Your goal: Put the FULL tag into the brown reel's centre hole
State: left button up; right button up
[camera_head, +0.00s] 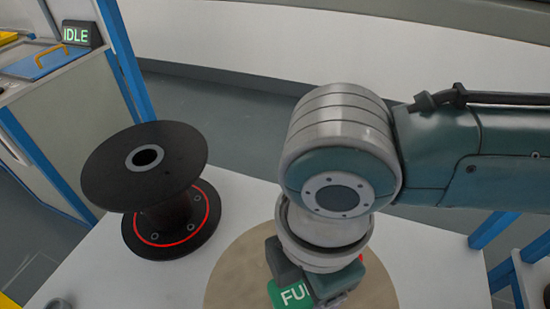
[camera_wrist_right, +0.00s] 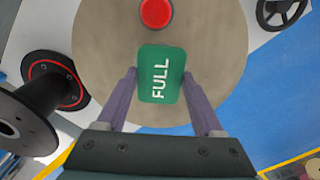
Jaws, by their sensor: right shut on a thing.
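The green FULL tag (camera_wrist_right: 162,74) is held between the fingertips of my right gripper (camera_wrist_right: 160,78), its white lettering facing the wrist camera. In the head view the tag (camera_head: 289,294) shows partly beside the gripper (camera_head: 318,290), above the brown reel. The brown reel's round top (camera_head: 236,278) lies on the white table; it also fills the middle of the wrist view (camera_wrist_right: 105,35). Its centre hole is not visible. A red round piece (camera_wrist_right: 156,12) shows over the reel beyond the tag. The gap between tag and reel cannot be told. My left gripper is not in view.
A black reel (camera_head: 110,175) with a red ring stands left of the brown reel on the white table (camera_head: 435,255). A machine with an IDLE display (camera_head: 78,34) stands at the upper left. A dark spoked wheel (camera_wrist_right: 280,10) shows at the wrist view's upper right.

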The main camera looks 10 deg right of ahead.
aim_at(304, 291)
jog(key=shift+f+b, duration=0.5)
jog(key=shift+f, duration=0.35)
jog(key=o, duration=1.1)
jog(key=shift+r+p, duration=0.45)
notch_tip(304, 291, up, 10)
jog(key=p, duration=1.1)
jog(key=shift+r, duration=0.1)
